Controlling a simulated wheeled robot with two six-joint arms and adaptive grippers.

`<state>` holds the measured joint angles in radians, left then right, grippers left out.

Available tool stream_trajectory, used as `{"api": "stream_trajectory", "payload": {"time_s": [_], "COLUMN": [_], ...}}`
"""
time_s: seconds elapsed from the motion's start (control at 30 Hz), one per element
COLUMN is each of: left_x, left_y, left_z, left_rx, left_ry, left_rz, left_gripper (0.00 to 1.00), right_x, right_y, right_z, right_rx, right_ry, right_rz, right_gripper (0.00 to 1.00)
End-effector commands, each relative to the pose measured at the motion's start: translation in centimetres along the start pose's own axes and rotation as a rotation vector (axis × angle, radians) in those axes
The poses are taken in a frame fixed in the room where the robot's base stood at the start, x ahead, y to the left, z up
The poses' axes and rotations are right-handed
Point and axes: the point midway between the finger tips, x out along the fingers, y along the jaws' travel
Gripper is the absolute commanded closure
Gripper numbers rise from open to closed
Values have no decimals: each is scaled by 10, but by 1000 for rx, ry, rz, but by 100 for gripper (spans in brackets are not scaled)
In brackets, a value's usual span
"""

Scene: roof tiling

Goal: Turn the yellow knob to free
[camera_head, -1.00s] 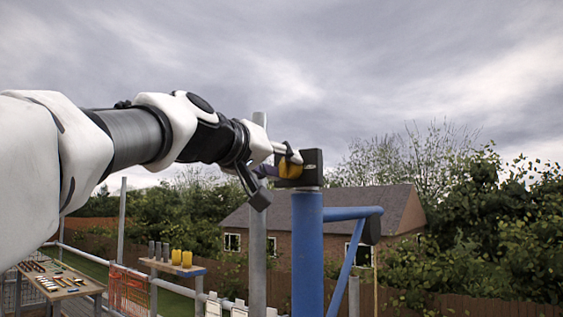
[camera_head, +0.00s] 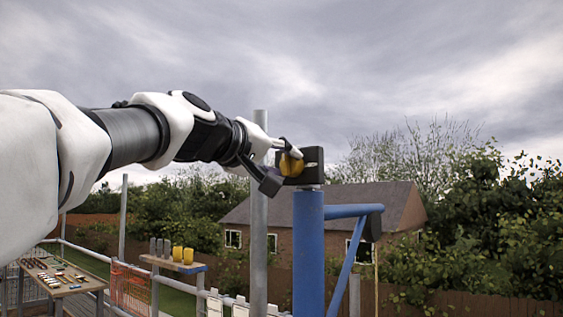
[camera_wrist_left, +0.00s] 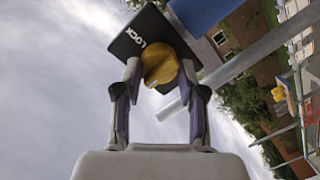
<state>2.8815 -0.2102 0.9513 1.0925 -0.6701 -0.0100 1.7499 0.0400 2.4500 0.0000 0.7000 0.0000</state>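The yellow knob (camera_head: 291,165) sits on the face of a black box (camera_head: 313,158) on top of a blue post (camera_head: 308,240). In the left wrist view the knob (camera_wrist_left: 160,64) lies between the two fingers of my left gripper (camera_wrist_left: 160,72), which close against its sides. The word LOCK shows in white on the black plate (camera_wrist_left: 148,28), beside the knob. The left gripper (camera_head: 284,158) also shows in the head view, at the knob's left side, partly covering it. The right gripper is not in view.
A grey upright pole (camera_head: 259,210) stands just left of the blue post, below my left wrist. A blue brace (camera_head: 347,211) reaches right from the post. Open sky lies above.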

Motion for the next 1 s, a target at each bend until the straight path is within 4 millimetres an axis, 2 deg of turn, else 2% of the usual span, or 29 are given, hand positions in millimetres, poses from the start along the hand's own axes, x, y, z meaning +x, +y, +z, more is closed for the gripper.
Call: {"api": "stream_trajectory", "payload": {"time_s": [0.03, 0.07, 0.1, 0.57, 0.67, 0.77, 1.0], "left_x": [1, 1, 1, 0, 0, 0, 0], "left_y": [-2, -2, -1, 0, 0, 0, 1], "left_z": [2, 2, 1, 0, 1, 2, 3], "left_rx": [-1, -1, -1, 4, 52, 177, 662], "left_ry": [-4, -4, -3, 0, 4, 13, 51], "left_rz": [-3, -2, -2, -1, -4, -14, -52], "left_gripper": [46, 35, 34, 34, 34, 34, 34], "right_x": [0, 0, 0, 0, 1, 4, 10], "right_y": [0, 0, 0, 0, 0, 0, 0], "right_z": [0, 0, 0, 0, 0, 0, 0], "right_rx": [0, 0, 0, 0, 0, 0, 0], "right_ry": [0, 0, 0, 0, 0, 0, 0], "right_rz": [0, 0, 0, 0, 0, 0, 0], "right_gripper": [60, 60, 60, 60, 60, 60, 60]}}
